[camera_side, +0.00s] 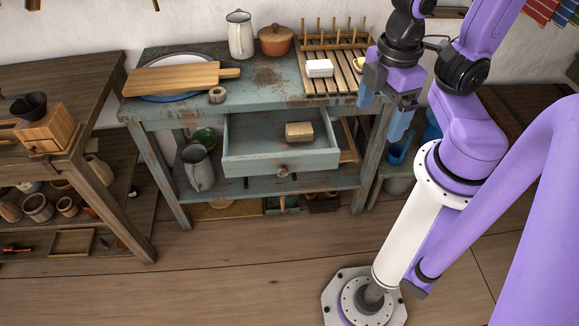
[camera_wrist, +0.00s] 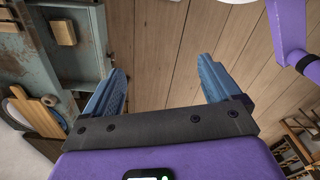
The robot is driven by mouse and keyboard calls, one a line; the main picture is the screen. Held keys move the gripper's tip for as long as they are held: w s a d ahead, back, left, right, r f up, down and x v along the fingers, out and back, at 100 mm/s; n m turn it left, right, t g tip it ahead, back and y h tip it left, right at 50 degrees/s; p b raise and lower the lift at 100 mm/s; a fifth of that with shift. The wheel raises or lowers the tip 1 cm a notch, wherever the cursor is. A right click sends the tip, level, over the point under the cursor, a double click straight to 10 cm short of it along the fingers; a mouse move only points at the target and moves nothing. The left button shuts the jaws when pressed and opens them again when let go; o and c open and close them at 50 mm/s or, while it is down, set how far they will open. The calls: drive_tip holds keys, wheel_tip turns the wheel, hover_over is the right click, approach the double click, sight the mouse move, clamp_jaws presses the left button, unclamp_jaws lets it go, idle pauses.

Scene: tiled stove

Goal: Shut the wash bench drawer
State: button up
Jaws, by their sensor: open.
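The wash bench (camera_side: 158,112) is a worn blue-green table. Its drawer (camera_side: 255,164) is pulled out at the front, with a round knob (camera_side: 283,171) on its front panel. A tan block (camera_side: 299,132) lies inside the drawer. My gripper (camera_side: 382,112) is open and empty, near the bench's right end, up and to the right of the drawer. In the wrist view my gripper's two blue fingers (camera_wrist: 163,90) stand wide apart over bare floor. The drawer with its block (camera_wrist: 63,32) shows at the top left there, apart from the fingers.
On the bench top are a cutting board (camera_side: 172,79) on a plate, a white jug (camera_side: 240,35), an orange pot (camera_side: 275,40) and a slatted rack (camera_side: 335,75). A metal pitcher (camera_side: 198,167) stands on the lower shelf. The floor (camera_side: 250,250) before the drawer is clear.

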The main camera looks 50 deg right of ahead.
drive_tip(key=shift+w+a+f, duration=0.1)
drive_tip(key=shift+w+a, duration=0.05)
drive_tip(key=shift+a, duration=0.05)
drive_tip(key=c, duration=1)
drive_tip(key=shift+w+a+f+n+h, duration=0.4)
drive_tip(key=shift+w+a+f+h, duration=0.15)
drive_tip(key=shift+a+h, duration=0.25)
clamp_jaws()
drive_tip(key=w+a+f+n+t+h, duration=0.1)
drive_tip(key=w+a+f+n+h, duration=0.3)
drive_tip(key=f, duration=0.3)
drive_tip(key=w+a+f+n+t+h, duration=0.1)
drive_tip(key=a+f+h, duration=0.35)
drive_tip(key=f, duration=0.25)
drive_tip(key=n+t+h, duration=0.3)
drive_tip(key=n+t, duration=0.5)
drive_tip(key=t, duration=0.2)
approach(299, 164)
drive_tip(key=shift+n+t, duration=0.3)
drive_tip(key=x, duration=0.6)
drive_tip(key=shift+w+d+f, duration=0.2)
drive_tip(key=shift+w+d, duration=0.05)
drive_tip(key=shift+d, duration=0.1)
